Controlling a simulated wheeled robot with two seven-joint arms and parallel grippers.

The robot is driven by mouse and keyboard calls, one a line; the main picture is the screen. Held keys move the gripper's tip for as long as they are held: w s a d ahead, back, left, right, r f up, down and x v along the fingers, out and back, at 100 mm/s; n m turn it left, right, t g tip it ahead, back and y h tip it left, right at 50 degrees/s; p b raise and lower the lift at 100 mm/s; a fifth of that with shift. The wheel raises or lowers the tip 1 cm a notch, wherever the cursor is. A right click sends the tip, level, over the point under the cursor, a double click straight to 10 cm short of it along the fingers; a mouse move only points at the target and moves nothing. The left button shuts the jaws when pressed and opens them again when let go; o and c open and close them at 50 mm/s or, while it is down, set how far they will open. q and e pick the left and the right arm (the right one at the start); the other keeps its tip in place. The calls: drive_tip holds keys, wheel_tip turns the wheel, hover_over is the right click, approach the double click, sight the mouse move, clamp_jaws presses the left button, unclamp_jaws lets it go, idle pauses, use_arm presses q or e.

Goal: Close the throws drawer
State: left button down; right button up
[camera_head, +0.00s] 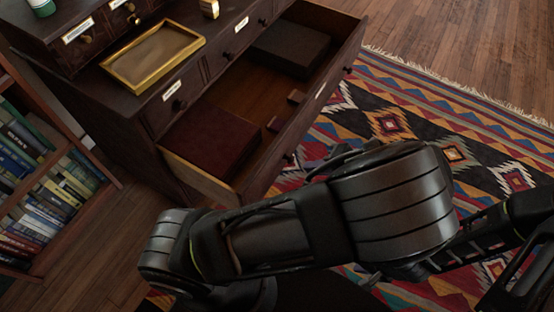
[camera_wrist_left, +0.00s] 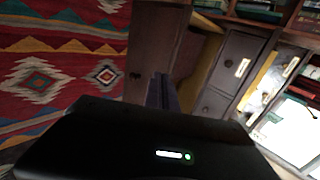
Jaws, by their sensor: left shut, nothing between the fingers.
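The throws drawer (camera_head: 255,180) stands pulled out of the dark wooden cabinet in the head view. It holds a dark red folded throw (camera_head: 212,140), a dark grey one (camera_head: 290,48) and small wooden blocks. Its outer face carries dark knobs and a label. In the left wrist view the drawer front (camera_wrist_left: 150,50) is a dark panel just beyond the fingers. My left gripper (camera_head: 338,160) is in front of the drawer face, partly hidden by my arm. In the left wrist view its fingers (camera_wrist_left: 161,92) are shut and empty, close to the panel; contact cannot be told.
A brass-coloured tray (camera_head: 153,57) lies on the cabinet top. A bookshelf (camera_head: 50,200) stands at the left. A patterned rug (camera_head: 430,120) covers the floor before the drawer, with bare wood floor beyond.

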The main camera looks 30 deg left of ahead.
use_arm(q)
drive_tip(key=b, duration=0.2)
approach(267, 161)
wheel_tip(267, 161, down, 4)
drive_tip(key=a, duration=0.3)
drive_tip(key=shift+w+a, duration=0.1)
drive_tip(key=shift+a, duration=0.5)
use_arm(e)
drive_tip(key=shift+f, duration=0.95)
use_arm(q)
drive_tip(key=shift+a, duration=0.15)
use_arm(e)
drive_tip(key=shift+a, duration=0.1)
